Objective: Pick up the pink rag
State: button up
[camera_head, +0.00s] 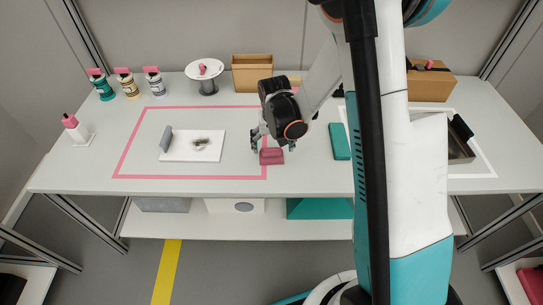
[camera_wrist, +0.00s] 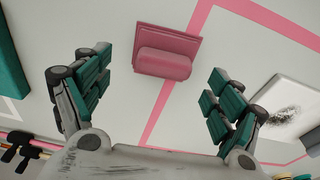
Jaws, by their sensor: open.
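The pink rag (camera_head: 271,156) lies folded on the white table, over the right line of the pink tape outline. It also shows in the wrist view (camera_wrist: 165,60), beyond my fingertips and roughly centred between them. My gripper (camera_head: 268,142) is open and empty, just behind and above the rag in the head view. Its two teal-padded fingers are spread wide in the wrist view (camera_wrist: 160,88). The rag appears apart from both fingers. How high the fingertips are above the table is hard to tell.
A white board (camera_head: 182,147) with a dark smudge and a grey block (camera_head: 165,139) lie left of the rag. A teal item (camera_head: 340,142) lies to the right. Bottles (camera_head: 103,87), a spool (camera_head: 204,74) and a cardboard box (camera_head: 252,73) stand along the back.

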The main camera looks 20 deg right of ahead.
aim_at(272, 149)
jog(key=f, duration=0.1)
jog(key=f+b, duration=0.1)
jog(key=f, duration=0.1)
jog(key=f+b, duration=0.1)
jog(key=shift+w+a+f, duration=0.15)
jog(key=shift+w+f, duration=0.1)
jog(key=shift+w, duration=0.1)
jog(key=c, duration=1.1)
jog(key=shift+o, duration=0.2)
jog(key=shift+r, duration=0.2)
notch_tip(272, 149, up, 20)
jog(key=p, duration=0.7)
jog(key=shift+o, duration=0.5)
jog(key=shift+f, duration=0.15)
jog(key=shift+c, duration=0.3)
